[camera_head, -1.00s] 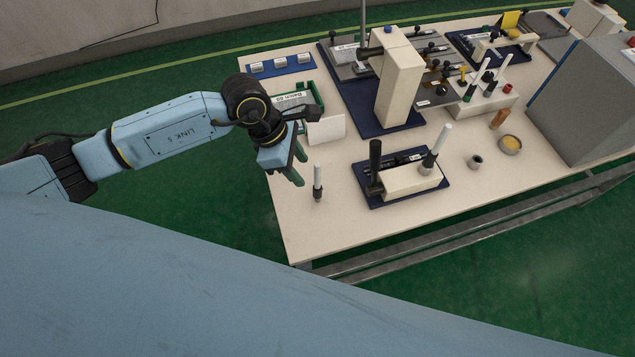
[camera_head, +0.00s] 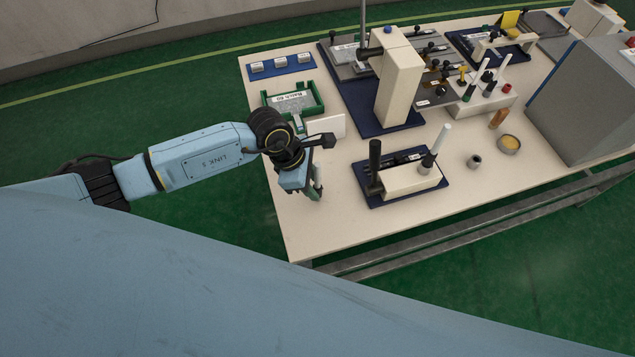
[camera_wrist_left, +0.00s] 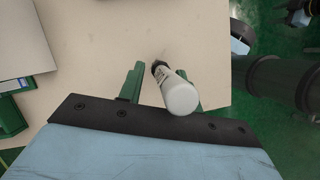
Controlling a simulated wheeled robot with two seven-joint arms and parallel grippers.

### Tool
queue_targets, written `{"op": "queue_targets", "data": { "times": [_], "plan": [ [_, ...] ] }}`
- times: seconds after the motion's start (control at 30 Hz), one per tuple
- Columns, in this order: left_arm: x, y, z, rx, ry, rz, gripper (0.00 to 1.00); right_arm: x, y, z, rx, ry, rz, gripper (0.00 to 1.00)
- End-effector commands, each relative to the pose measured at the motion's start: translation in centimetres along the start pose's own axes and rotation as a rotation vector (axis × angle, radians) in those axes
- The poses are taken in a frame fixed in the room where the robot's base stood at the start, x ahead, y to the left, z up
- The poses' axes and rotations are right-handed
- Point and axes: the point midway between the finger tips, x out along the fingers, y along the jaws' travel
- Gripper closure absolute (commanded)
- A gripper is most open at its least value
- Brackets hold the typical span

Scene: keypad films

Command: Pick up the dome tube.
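The dome tube, with a white rounded top and dark lower end, stands on the table near its front left corner. In the head view the tube (camera_head: 319,172) is largely hidden by my left gripper (camera_head: 313,192). In the left wrist view the tube (camera_wrist_left: 178,95) rises between the two green fingers of my left gripper (camera_wrist_left: 160,72). A gap shows between the left finger and the tube. The right finger is partly hidden behind the tube. The gripper is open around the tube. My right gripper is in neither view.
A blue-based block (camera_head: 410,180) holding a black and a white-topped tube stands to the right. A green tray (camera_head: 293,100) and a white plate (camera_head: 326,126) lie behind the gripper. A small cup (camera_head: 474,161) and a yellow-filled bowl (camera_head: 509,144) are farther right. The front left tabletop is clear.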

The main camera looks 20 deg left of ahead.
Motion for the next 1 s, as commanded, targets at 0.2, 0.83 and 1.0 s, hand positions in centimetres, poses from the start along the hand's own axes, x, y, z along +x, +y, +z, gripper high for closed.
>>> {"op": "queue_targets", "data": {
  "times": [0.2,0.83,1.0],
  "plan": [
    [0.0,0.0,0.0,0.000,0.000,0.000,0.95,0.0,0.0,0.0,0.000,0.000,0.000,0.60],
    [-5.1,0.1,2.1,0.004,-0.001,0.004,1.00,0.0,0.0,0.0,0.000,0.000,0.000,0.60],
    [-7.8,0.1,3.2,0.002,-0.002,0.002,1.00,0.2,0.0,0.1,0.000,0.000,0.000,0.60]
  ]
}}
